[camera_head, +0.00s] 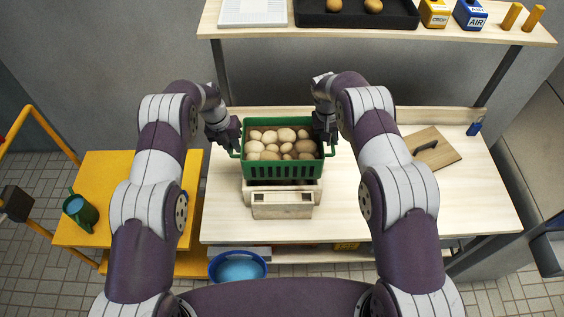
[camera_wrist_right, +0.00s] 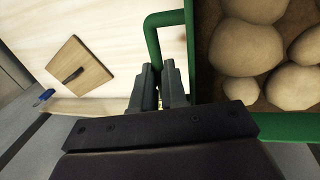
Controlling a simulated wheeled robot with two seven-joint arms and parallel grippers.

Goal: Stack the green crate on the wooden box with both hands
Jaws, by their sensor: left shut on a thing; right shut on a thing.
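The green crate (camera_head: 284,171), full of potatoes, is level above the wooden box (camera_head: 282,204) in the head view. The box shows below the crate's near side; its rear part is hidden. Whether the crate touches the box, I cannot tell. My left gripper (camera_head: 233,148) is shut on the crate's left handle. My right gripper (camera_head: 328,143) is shut on the right handle. In the right wrist view, the right gripper's fingers (camera_wrist_right: 158,88) close around the green handle (camera_wrist_right: 153,42) beside the crate wall (camera_wrist_right: 190,50).
The wooden table (camera_head: 450,212) is clear on both sides of the box. A shelf (camera_head: 400,37) with trays stands behind.

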